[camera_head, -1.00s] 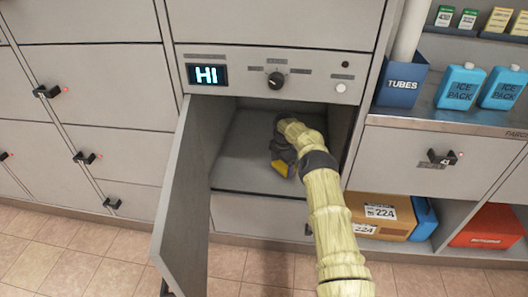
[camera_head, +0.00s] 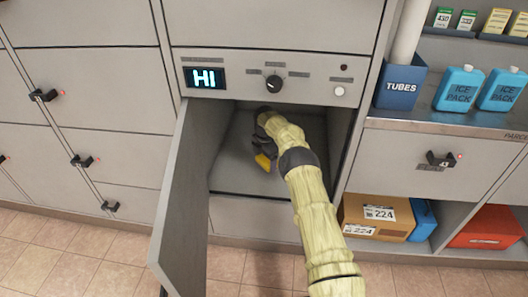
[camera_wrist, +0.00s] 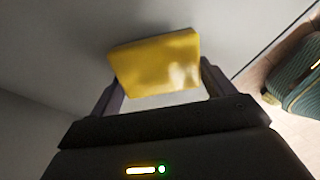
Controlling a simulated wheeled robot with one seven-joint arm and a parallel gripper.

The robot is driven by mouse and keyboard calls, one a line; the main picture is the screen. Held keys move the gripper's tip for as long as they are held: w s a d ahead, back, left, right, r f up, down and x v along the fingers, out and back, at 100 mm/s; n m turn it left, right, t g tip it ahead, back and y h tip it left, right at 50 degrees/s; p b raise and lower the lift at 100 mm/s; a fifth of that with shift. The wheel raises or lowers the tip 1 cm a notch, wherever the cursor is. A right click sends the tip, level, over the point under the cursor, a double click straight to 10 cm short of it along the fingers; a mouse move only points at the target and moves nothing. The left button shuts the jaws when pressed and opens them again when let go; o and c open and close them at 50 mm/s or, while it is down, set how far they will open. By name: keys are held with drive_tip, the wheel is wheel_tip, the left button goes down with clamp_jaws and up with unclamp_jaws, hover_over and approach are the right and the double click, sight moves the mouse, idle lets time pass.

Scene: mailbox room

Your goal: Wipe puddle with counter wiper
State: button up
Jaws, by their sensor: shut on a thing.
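My gripper (camera_head: 266,150) is inside the open compartment (camera_head: 232,172) under the HI display. It is shut on a yellow block, which I take to be the counter wiper (camera_head: 263,162). In the wrist view the wiper (camera_wrist: 157,64) sits between the two fingers of my gripper (camera_wrist: 160,92). In the head view my arm and gripper hide much of the wiper and part of the compartment floor. I cannot make out a puddle, and I cannot tell whether the wiper touches the floor.
The compartment door (camera_head: 180,190) stands open on the left. The compartment's right wall (camera_head: 340,135) is close to my arm. A dial (camera_head: 273,82) and the lit display (camera_head: 205,77) are above. Ice packs (camera_head: 459,88) and a tubes bin (camera_head: 401,85) stand on the right counter.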

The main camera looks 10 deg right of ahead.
drive_tip(key=shift+r+p, duration=1.6)
drive_tip(key=shift+r, duration=0.85)
